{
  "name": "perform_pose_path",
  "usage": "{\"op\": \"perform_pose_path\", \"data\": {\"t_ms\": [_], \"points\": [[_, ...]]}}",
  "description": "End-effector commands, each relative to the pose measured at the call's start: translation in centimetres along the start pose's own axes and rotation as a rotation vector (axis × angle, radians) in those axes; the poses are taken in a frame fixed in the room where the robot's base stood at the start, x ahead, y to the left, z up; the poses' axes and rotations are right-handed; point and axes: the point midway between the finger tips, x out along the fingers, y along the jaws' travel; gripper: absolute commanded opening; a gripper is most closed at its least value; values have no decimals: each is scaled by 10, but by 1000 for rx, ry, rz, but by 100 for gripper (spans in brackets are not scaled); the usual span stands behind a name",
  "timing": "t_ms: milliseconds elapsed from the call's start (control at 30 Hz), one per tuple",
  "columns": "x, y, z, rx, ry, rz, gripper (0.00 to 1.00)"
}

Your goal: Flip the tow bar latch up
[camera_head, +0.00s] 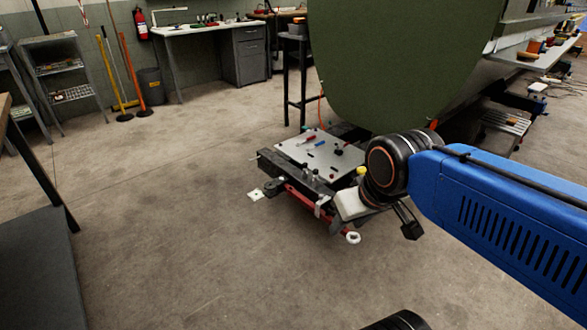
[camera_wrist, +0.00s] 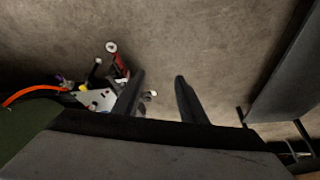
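A red tow bar (camera_head: 303,197) lies low along the front of a low cart, with a pale ring (camera_head: 352,238) near its right end. In the wrist view the red bar (camera_wrist: 120,65) and a ring (camera_wrist: 111,47) show left of my fingers. I cannot make out the latch itself or whether it is up or down. My gripper (camera_wrist: 158,82) is open, with an empty gap between its two black fingers and floor behind it.
The cart's pale top (camera_head: 318,150) carries several small tools. A large green fuselage panel (camera_head: 395,60) hangs right behind it. The floor (camera_head: 170,200) left of the cart is clear.

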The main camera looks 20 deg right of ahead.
Motion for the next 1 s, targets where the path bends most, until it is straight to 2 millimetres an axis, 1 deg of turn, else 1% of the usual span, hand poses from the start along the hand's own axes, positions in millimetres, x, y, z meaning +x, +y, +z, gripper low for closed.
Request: {"op": "perform_pose_path", "data": {"t_ms": [67,167,400,600,800,1000], "points": [[8,1,-13,5,12,2,38],[24,3,-38,12,42,5,38],[69,12,-104,33,137,15,38],[108,21,-152,50,215,24,38],[150,32,-193,66,292,36,38],[194,45,-228,81,370,48,38]]}}
